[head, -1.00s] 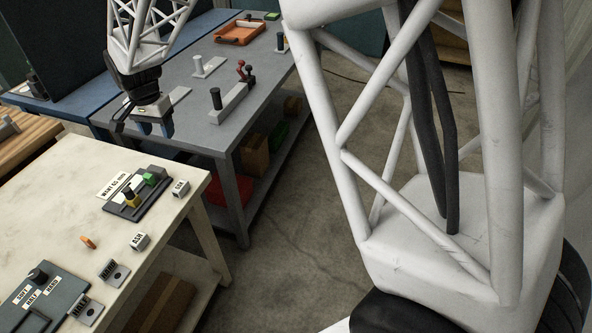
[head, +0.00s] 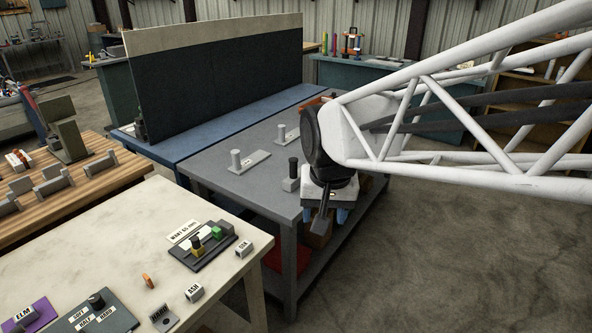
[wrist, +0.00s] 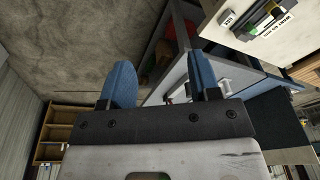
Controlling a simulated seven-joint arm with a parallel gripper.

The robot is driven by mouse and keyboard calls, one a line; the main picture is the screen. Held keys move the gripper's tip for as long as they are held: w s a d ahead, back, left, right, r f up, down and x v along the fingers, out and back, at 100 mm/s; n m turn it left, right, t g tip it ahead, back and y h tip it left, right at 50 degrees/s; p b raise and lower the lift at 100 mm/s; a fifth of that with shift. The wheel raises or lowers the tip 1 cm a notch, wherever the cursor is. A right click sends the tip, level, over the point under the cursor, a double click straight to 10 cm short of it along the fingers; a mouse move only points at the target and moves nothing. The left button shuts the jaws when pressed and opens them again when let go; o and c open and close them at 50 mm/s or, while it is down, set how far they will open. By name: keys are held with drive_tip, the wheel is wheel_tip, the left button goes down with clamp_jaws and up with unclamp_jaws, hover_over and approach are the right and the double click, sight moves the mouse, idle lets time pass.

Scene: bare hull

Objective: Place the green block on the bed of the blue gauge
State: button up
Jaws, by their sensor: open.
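I cannot pick out a blue gauge. Two pale post stands (head: 250,162) (head: 283,139) and a dark-topped post (head: 292,172) stand on the grey table. My gripper (head: 325,215) is by the grey table's right front edge, well right of the green block. In the wrist view its blue fingers (wrist: 161,75) are apart with nothing between them.
A card reading WANT 65 mm (head: 184,232) lies behind the plate. Labelled blocks, ASH (head: 194,293) among them, and an orange piece (head: 148,281) are on the pale table (head: 110,245). A tall dark panel (head: 220,80) stands behind the grey table. Open floor lies at right.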

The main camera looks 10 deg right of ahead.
drive_tip(key=s+d+f+n, duration=0.1)
drive_tip(key=s+d, duration=0.3)
drive_tip(key=s, duration=0.8)
drive_tip(key=shift+f+n+t, duration=0.25)
drive_tip(key=shift+n+t, duration=0.05)
drive_tip(key=shift+n, duration=0.3)
